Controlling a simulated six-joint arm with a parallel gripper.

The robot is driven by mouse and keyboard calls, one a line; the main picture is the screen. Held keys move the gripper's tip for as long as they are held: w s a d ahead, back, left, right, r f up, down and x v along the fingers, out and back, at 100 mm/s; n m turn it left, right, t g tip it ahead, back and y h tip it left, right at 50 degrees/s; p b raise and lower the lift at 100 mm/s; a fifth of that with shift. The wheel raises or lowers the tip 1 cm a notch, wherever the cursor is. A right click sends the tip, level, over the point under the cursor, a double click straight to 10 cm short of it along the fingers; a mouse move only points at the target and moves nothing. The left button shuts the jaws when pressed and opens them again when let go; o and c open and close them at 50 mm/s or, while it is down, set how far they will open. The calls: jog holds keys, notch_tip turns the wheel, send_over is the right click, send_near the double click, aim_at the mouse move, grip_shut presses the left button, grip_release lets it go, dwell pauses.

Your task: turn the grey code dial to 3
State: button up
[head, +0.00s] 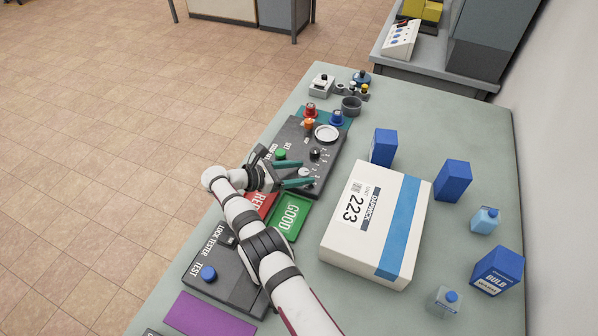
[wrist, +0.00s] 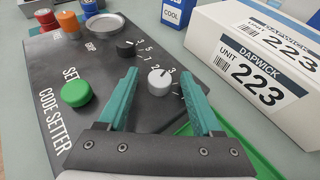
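The code setter (head: 322,150) is a dark panel on the bench; it also fills much of the wrist view (wrist: 95,100). Its grey code dial (wrist: 160,80) is a light knob with white numbers on its right side, one of them a 3. I cannot tell which number its pointer faces. My gripper (wrist: 158,74) is open, with one teal fingertip on each side of the grey dial. Gaps show between the dial and both fingers in the wrist view. In the head view my gripper (head: 308,172) is over the panel's near end.
A black dial (wrist: 126,48) and a green SET button (wrist: 76,92) sit close to the left finger. A white box marked 223 (head: 370,225) stands close on the right. A green GOOD tray (head: 290,218) and the lock tester (head: 225,270) lie nearer me.

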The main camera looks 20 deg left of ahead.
jog(key=v, duration=0.7)
jog(key=shift+s+a+r, duration=0.15)
jog(key=shift+s, duration=0.05)
